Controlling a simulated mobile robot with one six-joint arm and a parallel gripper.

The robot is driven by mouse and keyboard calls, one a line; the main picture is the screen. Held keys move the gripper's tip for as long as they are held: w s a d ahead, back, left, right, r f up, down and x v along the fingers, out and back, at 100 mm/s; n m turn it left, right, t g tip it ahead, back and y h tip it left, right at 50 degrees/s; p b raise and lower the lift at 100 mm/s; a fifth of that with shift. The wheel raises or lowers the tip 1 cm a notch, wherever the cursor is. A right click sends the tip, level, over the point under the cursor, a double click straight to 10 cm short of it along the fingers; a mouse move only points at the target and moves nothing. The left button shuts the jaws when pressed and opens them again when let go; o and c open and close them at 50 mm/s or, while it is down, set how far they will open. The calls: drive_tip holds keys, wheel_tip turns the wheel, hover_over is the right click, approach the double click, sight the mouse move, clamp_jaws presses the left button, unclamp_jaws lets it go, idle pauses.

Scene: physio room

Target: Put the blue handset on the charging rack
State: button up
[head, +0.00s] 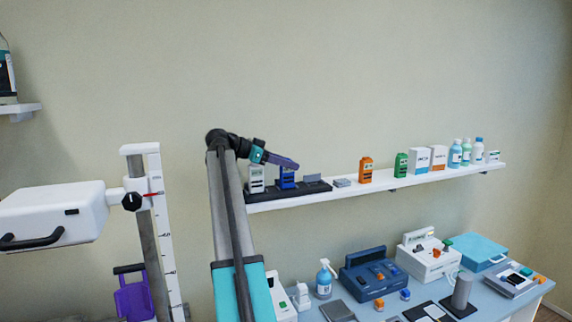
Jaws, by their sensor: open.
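The blue handset (287,181) stands upright on the black charging rack (318,188), at the left end of the white wall shelf. Its top is partly covered by my gripper (291,164). My gripper reaches in from the left and is open, with its purple finger just over the top of the handset. I cannot tell whether the finger touches it. A white-and-green handset (256,184) stands on the rack to the left of the blue one. A small grey upright piece (313,178) is at the rack's right part.
The white shelf (430,176) also holds an orange handset (365,172), a green handset (401,166), boxes (420,158) and bottles (456,153) to the right. Below is a crowded table (398,303). A white scale column (160,230) stands left of my arm.

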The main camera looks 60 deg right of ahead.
drive_tip(key=shift+w+a+r+b, duration=0.15)
drive_tip(key=shift+w+a+b, duration=0.15)
drive_tip(key=shift+w+a, duration=0.05)
drive_tip(key=b+v, duration=0.4)
drive_tip(key=v, duration=0.5)
drive_tip(key=shift+w+a+r, duration=0.1)
drive_tip(key=shift+w+a, duration=0.15)
drive_tip(key=shift+a, duration=0.05)
drive_tip(key=shift+w+a+r, duration=0.3)
drive_tip(key=shift+a, duration=0.2)
drive_tip(key=shift+s, duration=0.15)
